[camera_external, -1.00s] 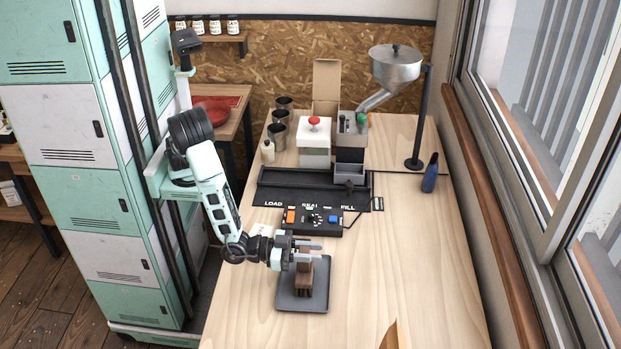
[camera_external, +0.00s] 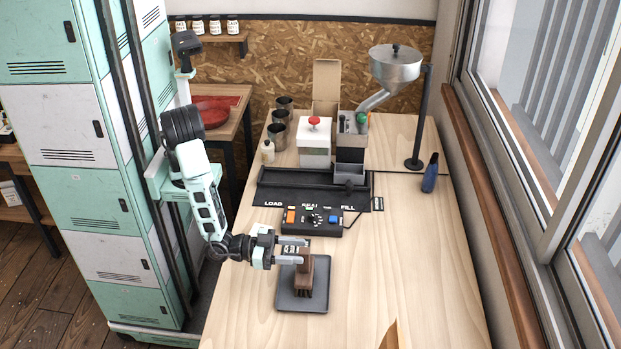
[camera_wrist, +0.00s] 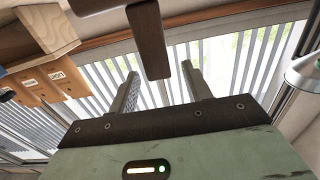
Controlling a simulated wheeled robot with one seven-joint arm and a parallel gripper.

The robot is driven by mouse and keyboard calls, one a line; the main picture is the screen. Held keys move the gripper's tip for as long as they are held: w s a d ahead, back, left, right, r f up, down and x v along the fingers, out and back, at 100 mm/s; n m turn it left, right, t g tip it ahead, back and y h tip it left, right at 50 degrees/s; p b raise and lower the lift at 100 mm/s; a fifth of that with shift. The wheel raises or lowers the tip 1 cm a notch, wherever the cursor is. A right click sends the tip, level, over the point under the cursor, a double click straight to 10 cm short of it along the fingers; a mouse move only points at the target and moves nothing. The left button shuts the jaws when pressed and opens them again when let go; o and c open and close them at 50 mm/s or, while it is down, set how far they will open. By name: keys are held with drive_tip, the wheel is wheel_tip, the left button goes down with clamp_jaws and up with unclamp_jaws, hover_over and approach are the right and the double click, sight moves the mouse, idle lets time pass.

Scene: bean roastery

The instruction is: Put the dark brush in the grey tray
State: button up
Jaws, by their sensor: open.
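The dark brown brush (camera_external: 304,280) stands in the grey tray (camera_external: 288,301), its bristle end low and its handle up. A dark brown bar, which looks like the brush handle (camera_wrist: 148,40), reaches in from the top of the wrist view, just past the fingertips. My gripper (camera_external: 304,251) is open, its fingers pointing right at the upper end of the brush. In the wrist view my gripper (camera_wrist: 159,70) has a clear gap between its fingers and holds nothing. Whether a finger touches the brush, I cannot tell.
A black control box (camera_external: 312,222) with orange and blue buttons lies just behind the tray. Further back are a black sealing machine (camera_external: 270,190) and a metal hopper (camera_external: 395,66) on a stand. A dark blue bottle (camera_external: 430,174) stands at the right.

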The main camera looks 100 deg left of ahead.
drive_tip(key=s, duration=0.7)
drive_tip(key=shift+s+b, duration=0.15)
drive_tip(key=shift+b, duration=0.25)
